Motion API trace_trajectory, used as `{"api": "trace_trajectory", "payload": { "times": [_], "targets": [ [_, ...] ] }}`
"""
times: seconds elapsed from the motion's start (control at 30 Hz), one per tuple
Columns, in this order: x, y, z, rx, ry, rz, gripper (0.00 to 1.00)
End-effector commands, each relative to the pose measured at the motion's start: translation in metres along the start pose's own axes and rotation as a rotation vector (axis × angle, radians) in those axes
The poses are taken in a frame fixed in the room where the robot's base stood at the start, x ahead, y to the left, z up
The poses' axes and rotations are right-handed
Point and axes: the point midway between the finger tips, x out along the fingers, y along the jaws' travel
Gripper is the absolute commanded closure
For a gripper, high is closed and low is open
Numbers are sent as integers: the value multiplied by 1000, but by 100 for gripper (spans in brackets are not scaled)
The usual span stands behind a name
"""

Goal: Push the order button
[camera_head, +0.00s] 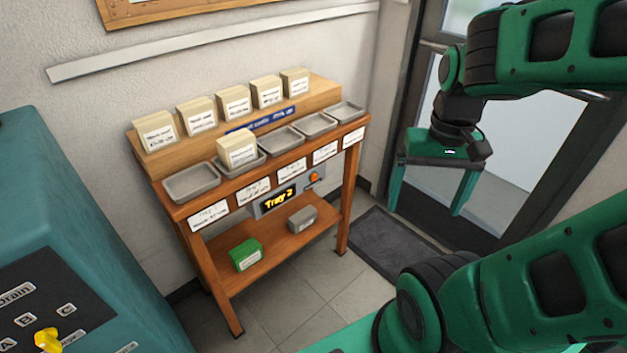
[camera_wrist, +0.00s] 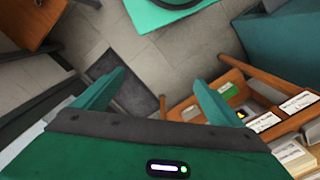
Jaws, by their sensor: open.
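In the wrist view the stand shows at the lower right, and I cannot make out the button clearly there. My gripper (camera_head: 424,205) is open and empty, fingers pointing down, to the right of the stand and apart from it, in front of the door. Its two fingers also show in the wrist view (camera_wrist: 160,92).
The wooden stand (camera_head: 258,283) carries several grey trays, one holding a cream box (camera_head: 237,150), and several cream boxes behind. A green box (camera_head: 246,253) and a grey box (camera_head: 302,218) sit on its lower shelf. A teal machine (camera_head: 95,215) stands left. A dark mat (camera_head: 392,245) lies right.

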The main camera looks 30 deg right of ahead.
Motion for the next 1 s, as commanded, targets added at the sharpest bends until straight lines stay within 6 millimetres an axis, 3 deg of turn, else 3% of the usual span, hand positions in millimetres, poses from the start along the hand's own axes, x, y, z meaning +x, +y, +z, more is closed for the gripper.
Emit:
{"api": "trace_trajectory", "payload": {
  "times": [0.27, 0.63, 1.0],
  "targets": [
    [0, 0, 0, 0, 0, 0, 10],
    [0, 0, 0, 0, 0, 0, 98],
    [0, 0, 0, 0, 0, 0, 100]
  ]
}}
